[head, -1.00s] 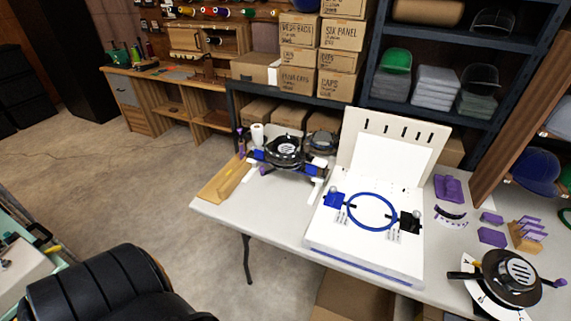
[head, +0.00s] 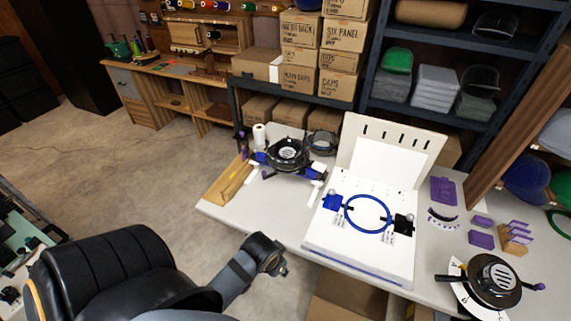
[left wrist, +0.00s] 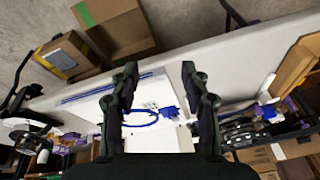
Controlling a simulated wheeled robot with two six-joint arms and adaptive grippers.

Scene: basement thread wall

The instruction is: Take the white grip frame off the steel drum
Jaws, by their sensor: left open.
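A dark round device with silvery slots on top (head: 287,153) sits on the back left of the white table, between blue and black clamps. White bars (head: 316,188) lie beside it. I cannot tell clearly which part is the steel drum or the white grip frame. In the left wrist view the device (left wrist: 243,128) is at the right, beyond the fingers. My left gripper (left wrist: 159,70) is open and empty, with bare table and the board's edge between its fingers. In the head view my left arm reaches in low, left of the table; its fingers cannot be made out. My right gripper is not seen.
A white board with a blue ring (head: 347,211) stands mid-table. A black round device (head: 492,280) and purple pieces (head: 443,189) are to the right. A wooden tray (head: 228,181) lines the left edge. Cardboard boxes (left wrist: 113,27) are below the table's front.

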